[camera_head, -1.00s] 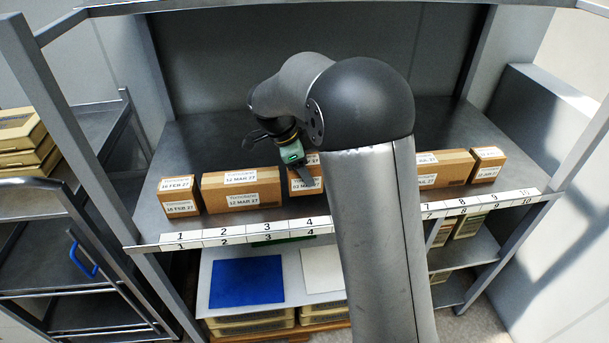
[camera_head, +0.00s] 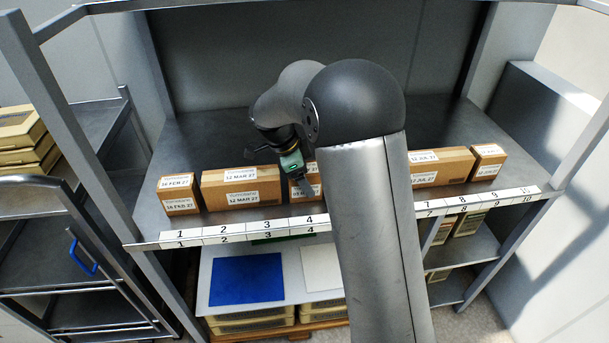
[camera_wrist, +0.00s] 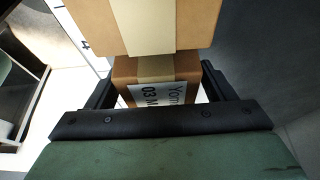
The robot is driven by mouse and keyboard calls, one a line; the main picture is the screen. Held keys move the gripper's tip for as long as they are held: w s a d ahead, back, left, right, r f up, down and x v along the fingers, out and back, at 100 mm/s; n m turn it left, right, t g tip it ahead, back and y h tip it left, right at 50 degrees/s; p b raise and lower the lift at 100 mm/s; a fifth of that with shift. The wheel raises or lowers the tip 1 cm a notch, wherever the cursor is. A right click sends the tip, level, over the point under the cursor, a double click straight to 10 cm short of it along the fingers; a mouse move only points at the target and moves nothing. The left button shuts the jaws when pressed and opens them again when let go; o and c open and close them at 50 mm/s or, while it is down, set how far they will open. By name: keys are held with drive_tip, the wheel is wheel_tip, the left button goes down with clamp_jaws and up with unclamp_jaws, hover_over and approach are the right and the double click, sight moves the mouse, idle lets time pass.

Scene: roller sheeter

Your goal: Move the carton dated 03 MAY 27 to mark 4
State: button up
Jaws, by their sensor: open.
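The carton dated 03 MAY 27 (camera_wrist: 130,72) shows in the wrist view, with "03 M" readable on its label and tape across its top. In the head view this carton (camera_head: 300,191) stands on the shelf behind mark 4 (camera_head: 309,222), partly hidden by my gripper and arm. My gripper (camera_wrist: 160,85) is open, its fingers reaching along the carton's two sides with small gaps visible. In the head view my gripper (camera_head: 305,184) is low over the carton. Mark 4 also shows in the wrist view (camera_wrist: 87,44), at the left.
A larger carton (camera_wrist: 105,25) fills the top of the wrist view. In the head view the 12 MAR 27 carton (camera_head: 220,195) and 16 FEB 27 carton (camera_head: 178,190) stand left. A 12 JUL 27 carton (camera_head: 450,167) and a small carton (camera_head: 487,160) stand right. The shelf behind (camera_head: 215,135) is clear.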

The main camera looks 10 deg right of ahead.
drive_tip(key=shift+r+p, duration=0.3)
drive_tip(key=shift+r, duration=0.05)
drive_tip(key=v, duration=1.2)
drive_tip(key=s+d+f+n+y, duration=0.1)
drive_tip(key=s+f+n, duration=0.1)
drive_tip(key=s+n, duration=0.4)
drive_tip(key=s+d+f+n+y, duration=0.1)
drive_tip(key=s+n, duration=0.6)
drive_tip(key=s, duration=0.7)
drive_tip(key=s+d+f+n+y, duration=0.1)
drive_tip(key=s+f+n, duration=0.3)
drive_tip(key=s, duration=0.6)
drive_tip(key=shift+d+f+n+t+y, duration=0.35)
drive_tip(key=shift+n+y, duration=0.55)
drive_tip(key=shift+n, duration=0.3)
